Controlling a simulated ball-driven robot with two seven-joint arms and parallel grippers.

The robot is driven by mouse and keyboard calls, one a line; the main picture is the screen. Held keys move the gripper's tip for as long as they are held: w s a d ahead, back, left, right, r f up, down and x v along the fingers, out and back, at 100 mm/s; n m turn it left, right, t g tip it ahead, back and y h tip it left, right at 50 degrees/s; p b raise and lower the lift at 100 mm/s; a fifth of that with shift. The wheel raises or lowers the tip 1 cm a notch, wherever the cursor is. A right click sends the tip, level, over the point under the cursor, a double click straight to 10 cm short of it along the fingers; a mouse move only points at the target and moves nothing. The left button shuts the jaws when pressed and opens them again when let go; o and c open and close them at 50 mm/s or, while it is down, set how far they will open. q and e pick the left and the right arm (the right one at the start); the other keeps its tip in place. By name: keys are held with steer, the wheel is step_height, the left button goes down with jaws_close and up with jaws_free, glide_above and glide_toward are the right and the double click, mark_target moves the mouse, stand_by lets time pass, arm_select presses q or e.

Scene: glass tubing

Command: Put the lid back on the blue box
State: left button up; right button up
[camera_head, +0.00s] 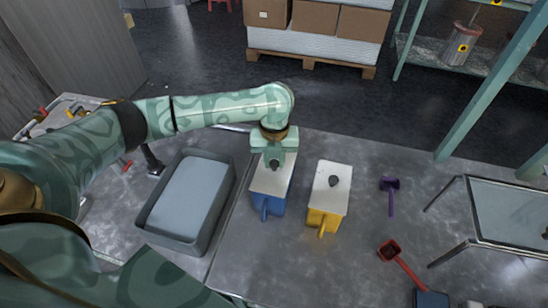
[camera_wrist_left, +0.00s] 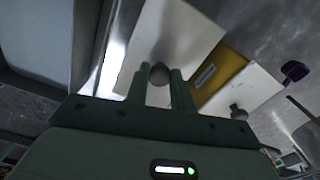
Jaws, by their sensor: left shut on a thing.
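The blue box (camera_head: 268,205) stands on the workbench, with its blue front and handle showing below a white lid (camera_head: 263,182). My left gripper (camera_head: 275,163) is over this lid, fingers pointing down, shut on the lid's dark knob. The left wrist view shows the knob (camera_wrist_left: 159,73) at the fingertips (camera_wrist_left: 160,88), with the white lid (camera_wrist_left: 178,35) under it. The lid lies over the blue box; whether it rests on the rim or is held just above it, I cannot tell. My right gripper is out of view.
A yellow box (camera_head: 322,219) with a knobbed white lid (camera_head: 329,178) stands close to the right. A grey tray (camera_head: 225,205) is to the left. A purple scoop (camera_head: 390,188), a red scoop (camera_head: 391,250) and a metal-framed stand (camera_head: 458,245) are further right.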

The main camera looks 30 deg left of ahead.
arm_select(q)
steer(key=shift+p, duration=0.4)
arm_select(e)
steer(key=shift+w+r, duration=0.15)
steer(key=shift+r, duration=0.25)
arm_select(q)
steer(key=o, duration=1.5)
steer(key=shift+o, duration=0.2)
step_height(320, 180, up, 7)
steer(key=p, duration=0.7)
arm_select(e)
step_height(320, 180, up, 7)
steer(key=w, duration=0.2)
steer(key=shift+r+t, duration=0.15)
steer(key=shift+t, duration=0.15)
arm_select(q)
jaws_close()
